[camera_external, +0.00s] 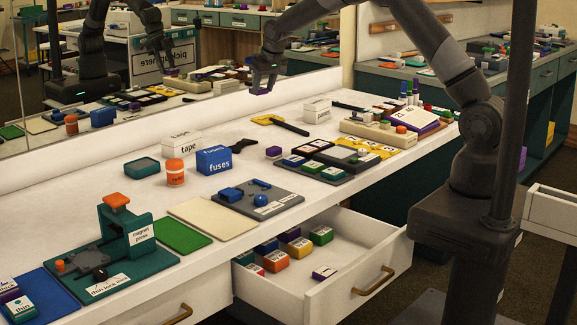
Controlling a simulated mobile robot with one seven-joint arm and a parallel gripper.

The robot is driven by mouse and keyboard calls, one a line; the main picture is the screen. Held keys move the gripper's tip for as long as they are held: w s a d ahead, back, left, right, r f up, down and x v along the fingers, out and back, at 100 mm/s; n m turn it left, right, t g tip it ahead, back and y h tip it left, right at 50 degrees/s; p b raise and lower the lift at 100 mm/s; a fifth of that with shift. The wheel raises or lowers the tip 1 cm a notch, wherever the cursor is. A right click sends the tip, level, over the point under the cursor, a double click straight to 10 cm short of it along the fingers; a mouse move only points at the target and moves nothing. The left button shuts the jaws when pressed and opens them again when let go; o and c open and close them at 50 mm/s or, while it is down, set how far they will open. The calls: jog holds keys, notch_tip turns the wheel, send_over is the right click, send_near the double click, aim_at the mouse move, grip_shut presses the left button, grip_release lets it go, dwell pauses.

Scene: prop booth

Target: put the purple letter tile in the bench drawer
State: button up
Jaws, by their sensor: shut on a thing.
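My gripper (264,80) is raised above the back of the bench, in front of the mirror. It is shut on a small purple tile (262,91), whose edge shows at the fingertips; any letter on it is too small to read. The bench drawer (335,289) is pulled out at the front of the bench, to the right of centre. Inside it are several coloured blocks at the left and back and a purple-and-white piece (325,272) near the front. The gripper is well above and behind the drawer.
The bench top holds an orange jar (175,172), a blue fuses box (214,161), a white tape box (181,145), a green magnet press (125,233) and a dark tray (325,175) of blocks. Bare drawer floor shows at the right. A mirror (180,70) stands behind.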

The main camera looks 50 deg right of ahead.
jog(key=s+a+r+m+g+h, duration=0.1)
jog(key=s+a+m+h, duration=0.4)
jog(key=s+a, duration=1.6)
jog(key=m+g+y, duration=0.1)
jog(key=m+g, duration=0.2)
jog(key=m, duration=0.8)
send_over(351, 259)
jog(key=a, duration=0.1)
notch_tip(351, 259, down, 21)
jog(key=shift+a+f, duration=0.15)
jog(key=shift+f, duration=2.55)
jog(key=shift+a+f, duration=0.1)
jog(key=shift+f, duration=2.6)
jog(key=o, duration=0.5)
jog(key=shift+f, duration=0.1)
jog(key=o, duration=0.4)
